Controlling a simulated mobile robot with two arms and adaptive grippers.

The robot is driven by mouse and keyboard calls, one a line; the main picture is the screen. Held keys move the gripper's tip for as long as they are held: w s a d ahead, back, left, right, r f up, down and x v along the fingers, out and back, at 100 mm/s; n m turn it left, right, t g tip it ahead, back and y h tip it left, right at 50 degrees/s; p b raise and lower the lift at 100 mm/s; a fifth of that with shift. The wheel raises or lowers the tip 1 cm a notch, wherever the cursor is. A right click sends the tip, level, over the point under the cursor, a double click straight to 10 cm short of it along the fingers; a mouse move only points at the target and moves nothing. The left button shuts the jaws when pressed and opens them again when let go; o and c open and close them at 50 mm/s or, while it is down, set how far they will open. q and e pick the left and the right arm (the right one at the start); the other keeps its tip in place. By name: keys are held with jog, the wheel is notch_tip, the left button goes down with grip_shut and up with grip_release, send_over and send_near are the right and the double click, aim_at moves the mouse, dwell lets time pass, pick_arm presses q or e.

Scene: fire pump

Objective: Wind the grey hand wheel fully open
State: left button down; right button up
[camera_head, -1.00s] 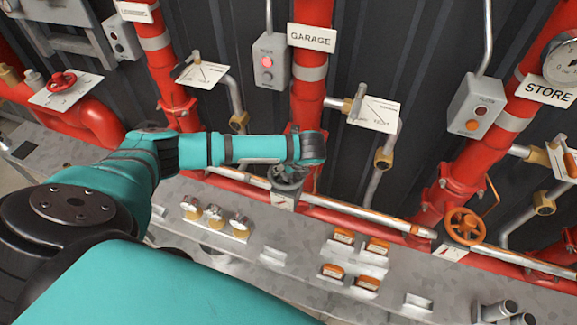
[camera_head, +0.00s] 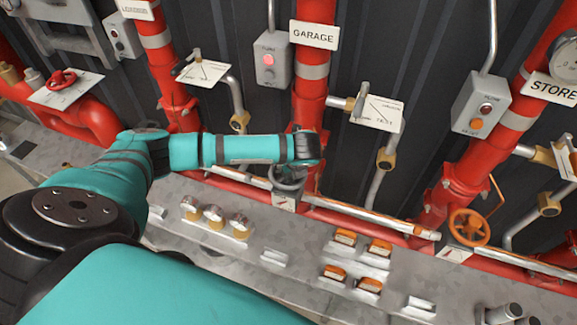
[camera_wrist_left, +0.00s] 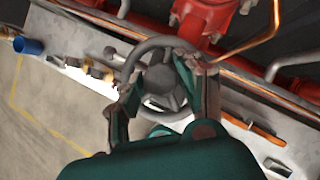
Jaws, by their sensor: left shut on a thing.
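The grey hand wheel (camera_head: 288,176) sits low on the red GARAGE pipe (camera_head: 311,75), partly covered by my left wrist in the head view. In the left wrist view the grey hand wheel (camera_wrist_left: 146,58) shows as a ring with a thick hub. My left gripper (camera_wrist_left: 153,90) reaches over it with a finger on each side, shut on the wheel. In the head view my left gripper (camera_head: 287,172) is mostly hidden under the wrist. A small white plate (camera_head: 284,202) with a mark sits just below the wheel. My right gripper is not in view.
An orange hand wheel (camera_head: 469,227) is on the STORE pipe to the right. A red hand wheel (camera_head: 62,78) is at far left. Gauges (camera_head: 213,215) and orange-topped blocks (camera_head: 345,237) sit on the grey ledge. A test lever (camera_head: 362,98) stands right of the pipe.

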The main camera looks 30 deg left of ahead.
pick_arm(q)
jog(key=n+b, duration=0.1)
jog(key=n+g, duration=0.1)
jog(key=n, duration=0.1)
jog(key=n+g+y+b, duration=0.1)
jog(key=n, duration=0.1)
jog(key=shift+w+d+f+b, duration=0.1)
jog(key=shift+w+f+b, duration=0.05)
jog(key=shift+f+b, duration=0.15)
jog(key=shift+r+n+g, duration=0.1)
jog(key=shift+n+g, duration=0.4)
jog(key=shift+n, duration=0.1)
jog(key=shift+r+n, duration=0.2)
jog(key=shift+n, duration=0.3)
jog(key=shift+g+b, duration=0.3)
